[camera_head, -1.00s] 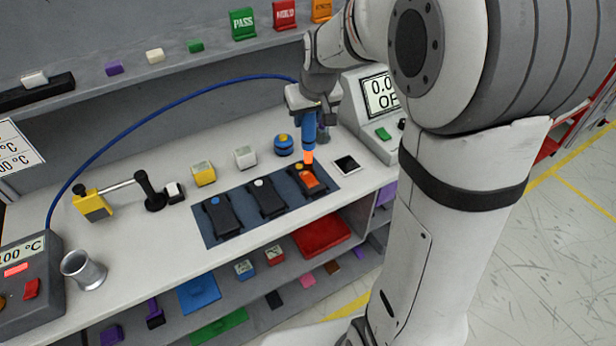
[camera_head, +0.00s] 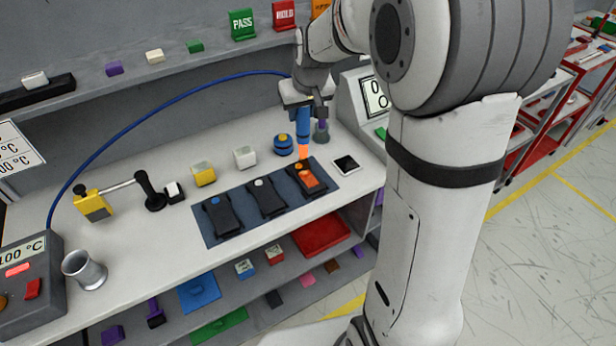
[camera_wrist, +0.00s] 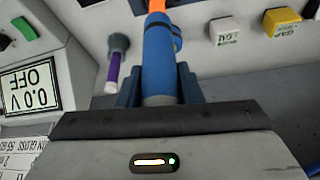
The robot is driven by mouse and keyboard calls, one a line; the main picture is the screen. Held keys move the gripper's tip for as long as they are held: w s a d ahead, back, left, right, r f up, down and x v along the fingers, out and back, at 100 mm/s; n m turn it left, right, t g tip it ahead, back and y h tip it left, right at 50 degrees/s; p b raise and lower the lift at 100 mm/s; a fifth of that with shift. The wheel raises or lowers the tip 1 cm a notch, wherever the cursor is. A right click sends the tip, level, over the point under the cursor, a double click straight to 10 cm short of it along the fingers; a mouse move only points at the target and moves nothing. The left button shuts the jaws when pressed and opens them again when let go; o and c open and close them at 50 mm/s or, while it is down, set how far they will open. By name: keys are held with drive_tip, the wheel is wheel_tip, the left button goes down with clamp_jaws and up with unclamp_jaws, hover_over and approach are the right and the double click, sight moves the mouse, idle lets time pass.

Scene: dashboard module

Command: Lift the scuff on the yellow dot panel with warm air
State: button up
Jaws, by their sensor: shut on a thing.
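My gripper (camera_head: 303,108) is shut on the blue hot-air pen (camera_head: 303,124), which points down with its orange, glowing nozzle over the back end of the right-hand dark panel (camera_head: 320,186). In the wrist view, the jaws (camera_wrist: 158,90) hold the blue pen body (camera_wrist: 158,55), and the orange nozzle is cut off at the top. An orange patch (camera_head: 308,179) shows on that panel; its dot is hard to separate from the glow. I cannot tell whether the nozzle touches. The blue-dot panel (camera_head: 224,217) and white-dot panel (camera_head: 268,199) lie to its left on the blue mat (camera_head: 206,236).
A blue hose (camera_head: 150,115) arcs to the heater box (camera_head: 30,290) reading 100 °C. A metal cup (camera_head: 84,270), yellow and white blocks (camera_head: 204,174), a blue knob (camera_head: 283,145) and a meter (camera_head: 372,105) stand around. A small dark-faced square (camera_head: 345,165) lies right of the mat.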

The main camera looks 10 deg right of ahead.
drive_tip(key=shift+s, duration=0.15)
wheel_tip(320, 180, up, 9)
drive_tip(key=p, duration=0.5)
drive_tip(key=shift+r+p, duration=0.15)
drive_tip(key=shift+p, duration=0.15)
drive_tip(key=shift+d, duration=0.1)
